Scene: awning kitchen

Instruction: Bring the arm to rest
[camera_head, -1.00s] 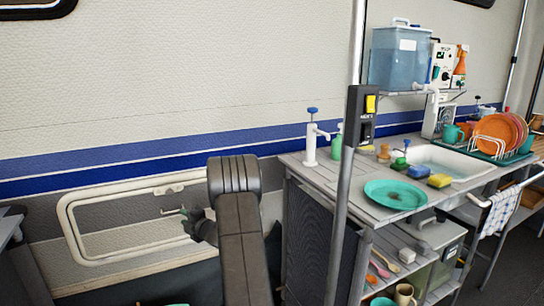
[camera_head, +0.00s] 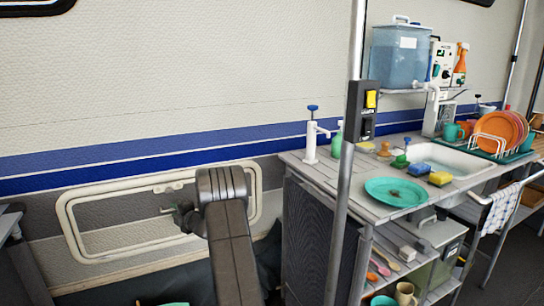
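My arm rises from the bottom of the view, and its bent joint stands in front of the framed hatch (camera_head: 100,257) in the wall. My gripper (camera_head: 168,210) shows only in small part, at the left of the arm near the hatch. The rest of it is hidden behind the arm, so I cannot tell whether it is open or shut. I see nothing held in it. The arm is apart from the counter (camera_head: 320,172) on the right.
A metal pole (camera_head: 345,200) with a switch box stands just right of the arm. The counter holds a teal plate (camera_head: 396,192), sponges, a sink and a dish rack. A shelf with utensils and mugs is below. A teal item (camera_head: 176,304) shows at the bottom edge.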

